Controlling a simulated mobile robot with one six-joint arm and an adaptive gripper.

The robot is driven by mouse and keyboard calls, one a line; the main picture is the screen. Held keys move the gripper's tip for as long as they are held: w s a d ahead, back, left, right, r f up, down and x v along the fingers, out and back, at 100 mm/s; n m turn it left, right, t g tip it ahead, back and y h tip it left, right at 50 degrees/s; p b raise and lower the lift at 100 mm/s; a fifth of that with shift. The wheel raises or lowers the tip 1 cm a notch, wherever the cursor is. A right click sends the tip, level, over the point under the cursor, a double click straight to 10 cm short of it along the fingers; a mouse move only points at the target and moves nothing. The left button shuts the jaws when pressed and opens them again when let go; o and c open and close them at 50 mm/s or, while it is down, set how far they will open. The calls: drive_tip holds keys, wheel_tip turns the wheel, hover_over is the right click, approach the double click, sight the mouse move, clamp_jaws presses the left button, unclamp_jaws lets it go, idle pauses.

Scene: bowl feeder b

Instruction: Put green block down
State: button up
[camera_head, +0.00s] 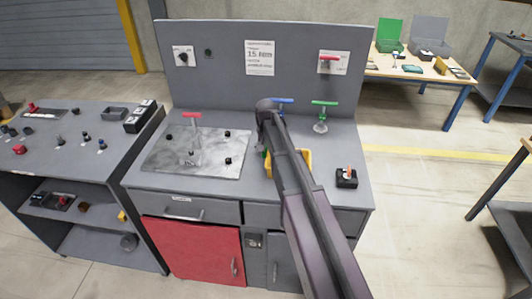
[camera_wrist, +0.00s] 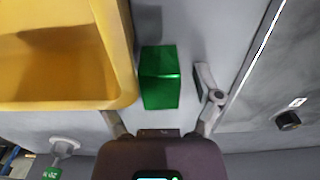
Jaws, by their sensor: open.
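The green block (camera_wrist: 160,77) stands on the grey worktop, close beside the wall of the yellow bin (camera_wrist: 122,50) in the wrist view. My gripper (camera_wrist: 156,98) is open, with the block between its spread fingers. The right finger is clearly apart from the block. The left finger is partly hidden at the bin's edge, so I cannot tell whether it touches anything. In the head view my arm covers most of the gripper and part of the yellow bin (camera_head: 305,158); only a sliver of green shows left of the arm.
Blue (camera_head: 283,101) and green (camera_head: 324,104) handles stand behind the bin. A black box (camera_head: 346,180) sits at the right. An upright panel (camera_head: 220,60) closes the back.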

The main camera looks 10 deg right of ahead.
clamp_jaws()
idle(0.3)
drive_tip(key=shift+r, duration=0.15)
drive_tip(key=shift+w+a+r+p, duration=0.1)
drive_tip(key=shift+w+r+p, duration=0.1)
drive_tip(key=shift+r+p, duration=0.3)
wheel_tip(320, 180, up, 6)
drive_tip(key=p, duration=0.6)
drive_tip(key=w+a, duration=0.3)
drive_tip(key=w, duration=0.2)
drive_tip(key=w+a, duration=0.3)
drive_tip(key=w, duration=0.3)
drive_tip(key=w+a, duration=0.3)
drive_tip(key=w, duration=0.3)
drive_tip(key=shift+w+f, duration=0.15)
drive_tip(key=shift+w, duration=0.05)
